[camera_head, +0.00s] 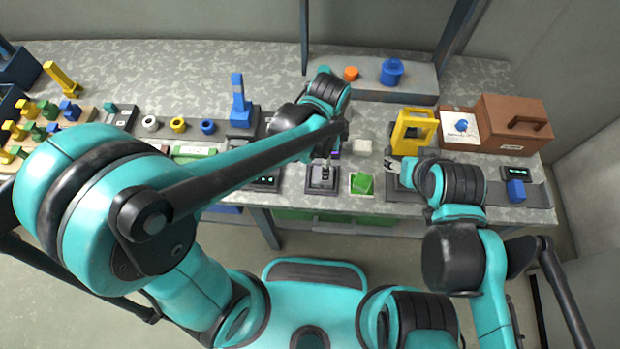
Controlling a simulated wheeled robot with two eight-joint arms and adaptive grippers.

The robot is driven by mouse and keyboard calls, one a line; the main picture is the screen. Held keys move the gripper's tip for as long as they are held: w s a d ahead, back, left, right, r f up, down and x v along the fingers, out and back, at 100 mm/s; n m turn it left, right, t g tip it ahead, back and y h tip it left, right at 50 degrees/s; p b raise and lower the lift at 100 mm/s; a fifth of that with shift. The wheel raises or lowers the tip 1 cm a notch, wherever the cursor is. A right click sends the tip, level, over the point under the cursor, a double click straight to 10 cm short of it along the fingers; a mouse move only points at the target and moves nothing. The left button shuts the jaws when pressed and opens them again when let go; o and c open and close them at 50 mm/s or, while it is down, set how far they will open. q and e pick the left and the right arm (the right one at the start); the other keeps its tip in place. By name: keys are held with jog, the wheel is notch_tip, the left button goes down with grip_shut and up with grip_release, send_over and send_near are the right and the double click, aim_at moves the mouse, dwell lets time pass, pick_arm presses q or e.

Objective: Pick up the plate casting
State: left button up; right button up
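I cannot tell for certain which thing is the plate casting. A yellow frame-shaped part (413,131) stands upright at the right of the bench. My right gripper (393,166) is low at the bench front, just before the yellow part. Its fingers are too small to read.
A grey shelf (400,92) at the back holds an orange piece (351,73) and a blue part (392,71). A blue upright part (239,100) and several coloured pieces stand left.

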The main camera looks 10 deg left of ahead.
aim_at(316, 182)
pick_arm(q)
jog(key=shift+s+d+f+m, duration=0.1)
jog(key=shift+d+f+m, duration=0.2)
jog(key=shift+f, duration=0.15)
jog(key=shift+a+f, duration=0.1)
jog(key=shift+f, duration=0.25)
jog(key=f+b, duration=0.1)
jog(key=f, duration=0.1)
jog(key=f+b, duration=0.1)
jog(key=f, duration=0.2)
jog(key=f+b, duration=0.2)
jog(key=shift+a+f, duration=0.2)
jog(key=shift+a, duration=0.1)
jog(key=shift+r, duration=0.1)
jog(key=shift+c, duration=0.3)
jog(key=c, duration=1.4)
